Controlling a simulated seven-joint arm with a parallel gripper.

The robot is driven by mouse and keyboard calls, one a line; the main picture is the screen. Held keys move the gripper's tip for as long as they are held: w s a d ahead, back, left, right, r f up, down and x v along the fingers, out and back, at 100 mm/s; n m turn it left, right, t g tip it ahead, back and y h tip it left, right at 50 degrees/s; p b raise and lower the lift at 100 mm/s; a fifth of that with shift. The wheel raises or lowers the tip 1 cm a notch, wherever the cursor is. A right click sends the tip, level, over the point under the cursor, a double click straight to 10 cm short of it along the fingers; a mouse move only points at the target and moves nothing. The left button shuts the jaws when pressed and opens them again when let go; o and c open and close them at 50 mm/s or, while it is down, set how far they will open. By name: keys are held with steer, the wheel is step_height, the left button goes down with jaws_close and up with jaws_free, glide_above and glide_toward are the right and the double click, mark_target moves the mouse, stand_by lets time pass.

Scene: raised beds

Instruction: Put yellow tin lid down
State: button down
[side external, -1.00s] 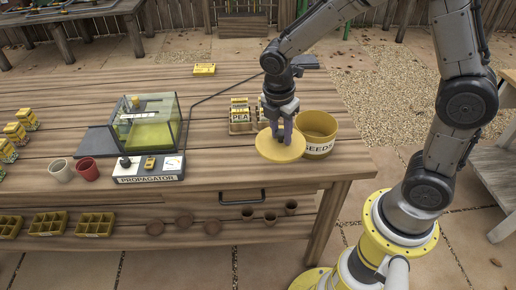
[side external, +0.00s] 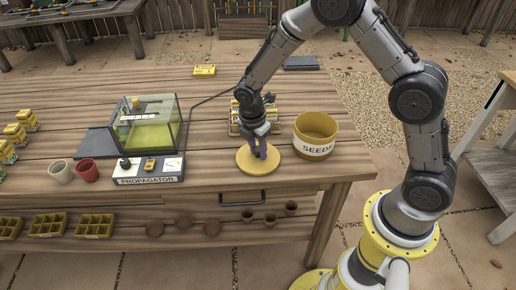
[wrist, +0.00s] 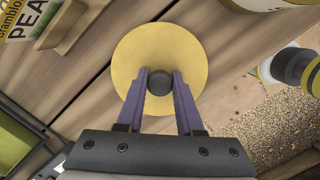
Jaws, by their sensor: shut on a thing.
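The round yellow tin lid (side external: 250,163) is at the bench top, left of the yellow seeds tin, and looks level. In the wrist view the lid (wrist: 188,55) shows a dark round knob (wrist: 159,83) at its centre. My gripper (side external: 259,153) is above the lid, and in the wrist view its purple fingers (wrist: 159,88) are shut on the knob. The lid looks to be on or just over the wood; I cannot tell whether it touches. The yellow tin (side external: 316,140), marked SEEDS, stands open at the right.
The glass propagator (side external: 147,125) stands to the left, with two cups (side external: 74,171) beside it. A rack of seed packets (side external: 240,126) is just behind my gripper. The bench's front edge is close in front of the lid.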

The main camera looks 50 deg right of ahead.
mark_target(254, 160)
steer(key=shift+f, duration=0.1)
steer(key=c, duration=0.6)
jaws_free()
steer(key=shift+o, duration=0.2)
steer(key=s+r+m+t, duration=0.1)
steer(key=s+r+m, duration=0.15)
steer(key=r, duration=0.75)
steer(key=s+r+m, duration=0.2)
steer(key=s+r, duration=0.1)
steer(key=r, duration=0.7)
steer(key=s+r+m+t+y, duration=0.1)
steer(key=s+r+m+t, duration=0.1)
steer(key=s+m, duration=0.4)
steer(key=s+d+r+m+t, duration=0.1)
steer(key=s+r+m+t, duration=0.1)
steer(key=s+m, duration=0.5)
steer(key=s, duration=0.6)
steer(key=shift+s+r+t+y, duration=0.25)
steer(key=shift+r+t+y, duration=0.05)
steer(key=shift+r+y, duration=0.1)
steer(key=shift+m, duration=0.25)
